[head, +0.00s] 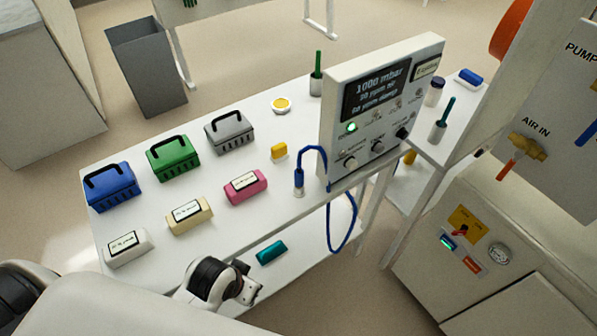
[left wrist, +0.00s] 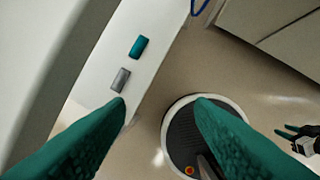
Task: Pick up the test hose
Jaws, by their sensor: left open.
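The test hose (head: 326,165) is blue. It arches from the lower left of the instrument panel to a blue end piece (head: 298,179) that stands upright in a small pale holder on the bench. A blue loop (head: 350,236) also hangs below the bench edge, and a bit of blue tube (left wrist: 199,6) shows at the top of the left wrist view. My left gripper (left wrist: 161,102) is open and empty, its teal fingers wide apart. In the head view my left wrist (head: 240,288) is low in front of the bench, well apart from the hose. My right gripper (left wrist: 294,134) is small at the right edge.
The panel (head: 380,105) stands right of the hose. Blue (head: 112,187), green (head: 173,158) and grey (head: 230,131) baskets and labelled blocks fill the bench's left part. A teal block (head: 271,252) lies on a lower white surface.

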